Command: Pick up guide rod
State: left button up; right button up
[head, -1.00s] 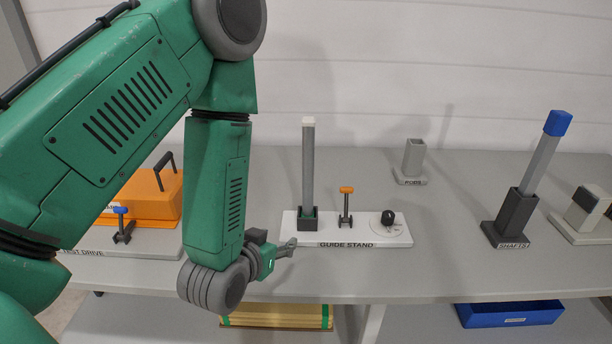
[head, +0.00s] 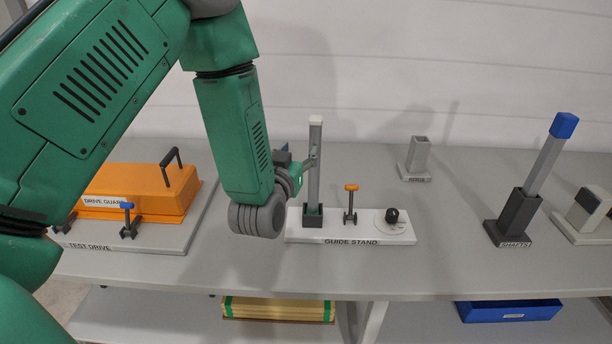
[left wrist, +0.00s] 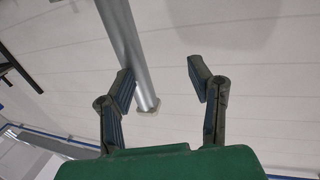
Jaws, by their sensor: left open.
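The guide rod (head: 315,185) is a grey upright rod with a pale top, standing in the dark and green socket of the white guide stand (head: 365,230). My left gripper (head: 311,160) is at the upper half of the rod in the head view, with a finger overlapping it. In the left wrist view, the left gripper (left wrist: 160,82) is open. There the guide rod (left wrist: 125,45) shows in the gap, close to the left-hand finger, its pale end below. I cannot tell whether they touch. My right gripper is out of view.
An orange-knobbed clamp (head: 350,203) and a black dial (head: 392,215) are on the same stand. The orange drive guard (head: 135,195) is at left. The shafts holder (head: 512,220) with a blue-topped shaft (head: 545,160) and a grey plugs holder (head: 417,158) are at right.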

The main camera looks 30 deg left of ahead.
aim_at(319, 147)
pick_arm(q)
jog(key=w+d, duration=0.2)
jog(key=w, duration=0.1)
jog(key=w+d+p, duration=0.1)
jog(key=shift+w+d+r, duration=0.2)
jog(key=shift+w+r, duration=0.1)
jog(key=a, duration=0.3)
jog(key=shift+f, duration=0.35)
grip_shut()
jog(key=shift+d+r, duration=0.25)
jog(key=shift+d, duration=1)
jog(key=shift+a+r, duration=0.15)
jog(key=shift+a, duration=0.5)
jog(key=shift+a+r, duration=0.25)
jog(key=shift+r, duration=0.05)
jog(key=r, duration=0.2)
jog(key=d+r, duration=0.1)
jog(key=r, duration=0.5)
jog(key=shift+d+r+b, duration=0.15)
jog(key=shift+r+b, duration=0.05)
jog(key=shift+b, duration=0.1)
jog(key=shift+a+r, duration=0.3)
jog(key=shift+a+f, duration=0.1)
jog(key=shift+a, duration=0.3)
jog(key=shift+s+d, duration=0.1)
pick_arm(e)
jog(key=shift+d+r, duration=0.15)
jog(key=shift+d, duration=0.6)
